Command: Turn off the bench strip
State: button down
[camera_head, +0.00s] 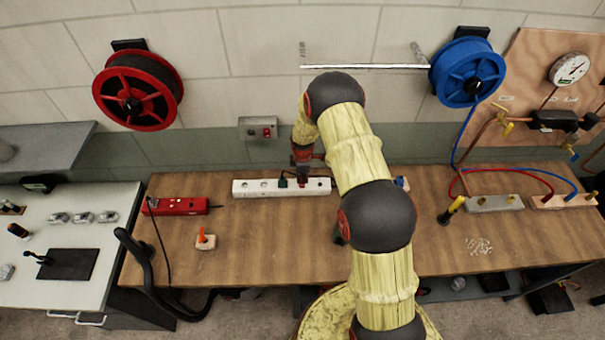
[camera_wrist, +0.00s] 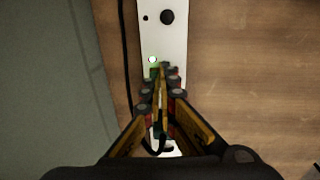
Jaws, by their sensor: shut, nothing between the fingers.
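The white bench strip (camera_head: 250,188) lies along the back of the wooden bench, with sockets on its top and a dark green plug (camera_head: 283,181) in it. My gripper (camera_head: 302,181) points down at the strip's right half, just right of the plug. In the wrist view the strip (camera_wrist: 176,42) runs up the picture, and my gripper (camera_wrist: 161,72) is shut and empty over it. A small bright round spot (camera_wrist: 152,60) and a bit of green show by the fingertips. The fingers hide the strip below them; I cannot tell whether they touch it or where its switch stands.
A red power strip (camera_head: 178,206) and a small block with an orange lever (camera_head: 205,240) lie to the left. A grey wall box (camera_head: 258,128) with a red button is behind. A dark cable (camera_wrist: 127,60) runs beside the strip. The front of the bench is mostly clear.

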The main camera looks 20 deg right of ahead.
jog(key=shift+f, duration=0.25)
jog(key=shift+w+f+b, duration=0.15)
jog(key=shift+f+b, duration=0.2)
jog(key=shift+b, duration=0.55)
jog(key=shift+r, duration=0.15)
jog(key=shift+s+a, duration=0.3)
jog(key=shift+s, duration=0.55)
jog(key=shift+w+a+r+p, duration=0.1)
jog(key=shift+r+p, duration=0.25)
notch_tip(320, 180, up, 13)
jog(key=s, duration=0.1)
jog(key=shift+s+a, duration=0.2)
jog(key=shift+s, duration=0.1)
